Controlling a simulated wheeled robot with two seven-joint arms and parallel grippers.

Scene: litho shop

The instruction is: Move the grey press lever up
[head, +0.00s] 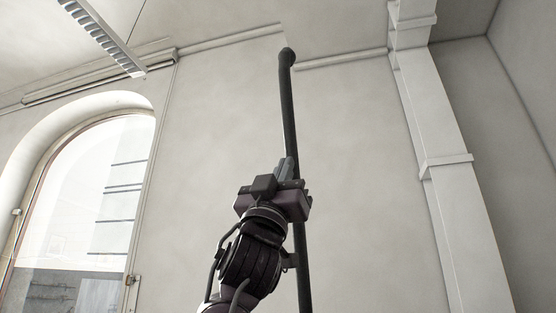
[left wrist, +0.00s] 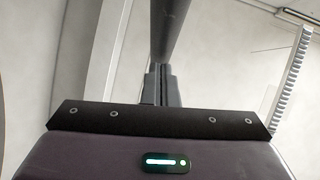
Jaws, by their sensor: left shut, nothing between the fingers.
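The grey press lever (head: 289,110) is a long dark rod with a rounded knob at its top. It stands nearly upright in the middle of the head view, leaning slightly left toward the top. My left gripper (head: 286,166) is in front of the lever, below its knob, and hides part of the rod. Its fingers are shut with nothing between them. In the left wrist view the lever (left wrist: 172,30) runs up from just beyond the closed fingertips (left wrist: 160,72). I cannot tell whether the fingers touch it. My right gripper is not in view.
A pale plain wall (head: 350,150) stands behind the lever. An arched window (head: 90,200) is at the left, and a white pillar (head: 445,190) at the right. A slatted ceiling fixture (head: 105,38) hangs at the upper left. The space around the lever looks clear.

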